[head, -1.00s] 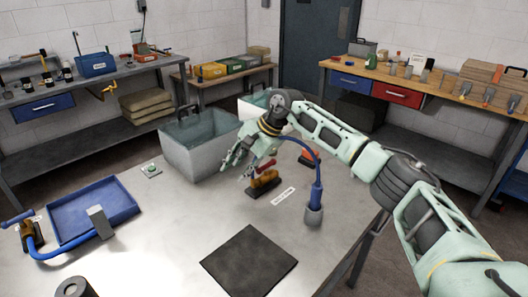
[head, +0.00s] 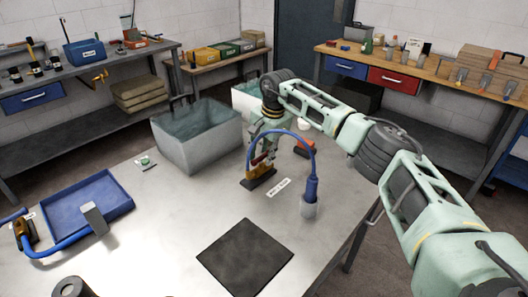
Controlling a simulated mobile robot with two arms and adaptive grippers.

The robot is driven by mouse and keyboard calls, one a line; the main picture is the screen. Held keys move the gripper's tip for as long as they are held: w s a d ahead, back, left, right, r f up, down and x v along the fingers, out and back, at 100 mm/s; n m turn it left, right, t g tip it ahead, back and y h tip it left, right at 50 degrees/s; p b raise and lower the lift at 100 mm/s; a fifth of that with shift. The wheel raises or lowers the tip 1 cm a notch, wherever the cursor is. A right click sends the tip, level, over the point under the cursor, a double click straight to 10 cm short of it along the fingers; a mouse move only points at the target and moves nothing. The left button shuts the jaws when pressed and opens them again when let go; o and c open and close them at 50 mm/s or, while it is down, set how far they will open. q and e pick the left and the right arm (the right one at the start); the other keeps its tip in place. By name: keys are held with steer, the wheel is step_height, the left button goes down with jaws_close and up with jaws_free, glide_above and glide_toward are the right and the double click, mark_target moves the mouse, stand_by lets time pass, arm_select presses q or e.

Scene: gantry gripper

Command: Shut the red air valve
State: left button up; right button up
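The air valve is a brass body (head: 256,174) on a dark base, on the metal table just right of the grey bin. Its red handle is mostly hidden now behind my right gripper and the blue hose. My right gripper (head: 264,158) points down directly over the valve, with its fingertips at handle height. I cannot tell whether the fingers touch or enclose the handle. A white label (head: 279,187) lies in front of the valve. My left gripper is not in view.
A black mat (head: 245,257), blue tray (head: 80,205) and another brass valve (head: 25,234) lie nearer.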

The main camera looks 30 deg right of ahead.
steer(key=shift+c, duration=0.5)
steer(key=shift+w+f, duration=0.1)
jaws_close()
steer(key=m, duration=0.3)
steer(key=shift+s+m+h, duration=0.25)
steer(key=shift+m+h, duration=0.15)
steer(key=m, duration=0.3)
steer(key=shift+s+a+m+h, duration=0.2)
steer(key=shift+m+h, duration=0.1)
steer(key=shift+h, duration=0.1)
steer(key=m, duration=0.5)
steer(key=shift+a+m+g+h, duration=0.2)
steer(key=shift+m+g+h, duration=0.1)
steer(key=shift+h, duration=0.1)
steer(key=m, duration=0.4)
steer(key=shift+s+a+m+g, duration=0.1)
steer(key=shift+a+m+g, duration=0.1)
steer(key=shift+m+g, duration=0.15)
steer(key=shift+f+m+h, duration=0.1)
steer(key=shift+m+h, duration=0.15)
steer(key=shift+h, duration=0.05)
